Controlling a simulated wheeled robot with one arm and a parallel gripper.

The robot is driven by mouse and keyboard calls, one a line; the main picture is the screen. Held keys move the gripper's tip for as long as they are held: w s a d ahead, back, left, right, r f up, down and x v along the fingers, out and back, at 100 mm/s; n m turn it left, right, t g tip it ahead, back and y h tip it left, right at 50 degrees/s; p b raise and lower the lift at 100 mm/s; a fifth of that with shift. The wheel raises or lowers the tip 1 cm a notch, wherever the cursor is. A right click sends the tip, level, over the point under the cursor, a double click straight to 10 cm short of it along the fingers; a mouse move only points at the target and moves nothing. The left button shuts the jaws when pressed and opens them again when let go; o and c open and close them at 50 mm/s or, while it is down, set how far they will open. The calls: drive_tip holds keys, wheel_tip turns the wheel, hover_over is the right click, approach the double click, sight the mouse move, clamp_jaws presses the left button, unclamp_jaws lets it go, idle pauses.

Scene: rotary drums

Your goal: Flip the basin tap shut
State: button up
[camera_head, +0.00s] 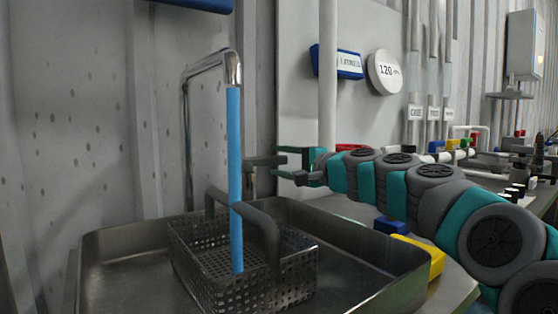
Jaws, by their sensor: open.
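The basin tap (233,66) is a chrome pipe that bends over the metal basin (112,240). A blue stream of water (236,180) runs from its spout down into a perforated metal basket (195,262) standing in the basin. A dark lever (262,161) sticks out sideways to the right behind the stream, on a short upright post. My gripper (280,162) comes in from the right, with its fingers open one above the other. The lever's right end is at the fingertips; I cannot tell whether it touches them or lies between them.
The basket's dark handle (262,232) rises below the gripper. Blue and yellow blocks (425,257) sit right of the basin under my arm. Pipes, a round 120 sign (384,71) and a blue label box (337,62) are on the wall behind.

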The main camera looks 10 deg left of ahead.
drive_tip(key=shift+w+a, duration=0.15)
drive_tip(key=shift+a, duration=0.1)
drive_tip(key=shift+c, duration=0.2)
clamp_jaws()
drive_tip(key=shift+f, duration=0.1)
idle(1.0)
